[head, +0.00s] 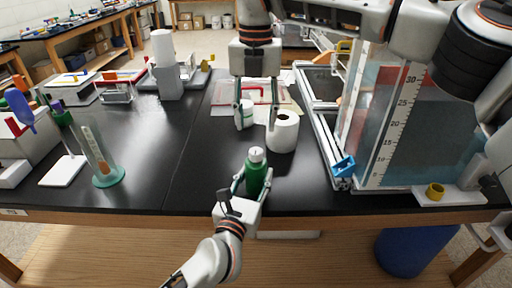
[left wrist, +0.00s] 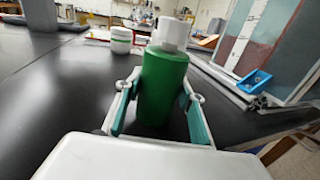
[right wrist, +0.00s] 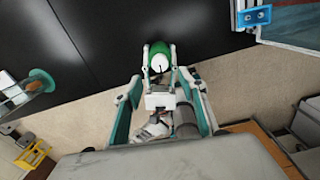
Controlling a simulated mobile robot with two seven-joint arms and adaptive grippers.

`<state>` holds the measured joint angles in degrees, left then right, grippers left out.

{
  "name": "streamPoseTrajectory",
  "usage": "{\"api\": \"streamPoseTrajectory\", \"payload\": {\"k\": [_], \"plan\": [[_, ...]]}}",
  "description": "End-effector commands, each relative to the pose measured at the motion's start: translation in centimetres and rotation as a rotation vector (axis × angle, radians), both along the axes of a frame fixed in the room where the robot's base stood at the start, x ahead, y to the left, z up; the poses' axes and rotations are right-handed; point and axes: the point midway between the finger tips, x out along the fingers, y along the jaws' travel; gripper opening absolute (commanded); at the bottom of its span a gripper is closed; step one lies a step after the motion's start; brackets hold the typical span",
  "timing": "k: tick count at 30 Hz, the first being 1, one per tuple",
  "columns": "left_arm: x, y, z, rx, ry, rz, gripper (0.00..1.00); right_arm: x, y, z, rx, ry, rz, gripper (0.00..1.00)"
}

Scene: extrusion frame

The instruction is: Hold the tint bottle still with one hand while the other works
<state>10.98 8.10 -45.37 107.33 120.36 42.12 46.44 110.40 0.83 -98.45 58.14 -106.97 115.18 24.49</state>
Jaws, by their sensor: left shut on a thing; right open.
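The tint bottle, green with a white cap (head: 256,170), stands upright near the front edge of the black bench. My left gripper (head: 252,184) is shut on its sides from the front; in the left wrist view the green body (left wrist: 163,88) sits between the two teal-padded fingers. The lower part of the bottle is hidden in the head view. My right gripper (head: 256,112) points down, open and empty, behind and above the bottle. In the right wrist view the capped top (right wrist: 159,62) shows beyond its spread fingers, with my left gripper beneath.
A white roll (head: 283,132) and a small white jar (head: 244,114) stand behind the bottle, close to my right fingers in the head view. A framed clear panel with a scale (head: 394,125) stands at right. A graduated cylinder (head: 99,155) stands at left. Bench between is clear.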

Motion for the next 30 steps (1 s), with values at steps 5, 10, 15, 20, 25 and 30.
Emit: {"api": "streamPoseTrajectory", "payload": {"k": [5, 10, 15, 20, 25, 30], "plan": [[0.0, 0.0, -0.1, 0.0, 0.001, 0.0, 0.13, -0.1, 0.0, -3.7, 0.001, 0.004, 0.002, 0.41], [0.0, 0.0, -0.1, 0.0, 0.001, 0.0, 0.13, -0.1, 0.0, -6.5, 0.001, 0.003, 0.003, 0.41], [0.0, 0.0, -0.1, 0.0, 0.001, 0.0, 0.13, 0.0, 0.0, -8.1, 0.0, 0.0, 0.002, 0.41], [0.0, 0.0, -0.1, 0.0, 0.001, 0.0, 0.13, 0.0, 0.0, -8.6, 0.001, -0.001, 0.003, 0.41], [0.0, 0.0, -0.1, 0.0, 0.001, 0.0, 0.13, 0.0, 0.0, -8.6, 0.001, -0.001, 0.003, 0.41], [0.0, 0.0, -0.1, 0.0, 0.001, 0.0, 0.13, 0.0, 0.0, -8.6, 0.001, -0.001, 0.003, 0.13]]}}
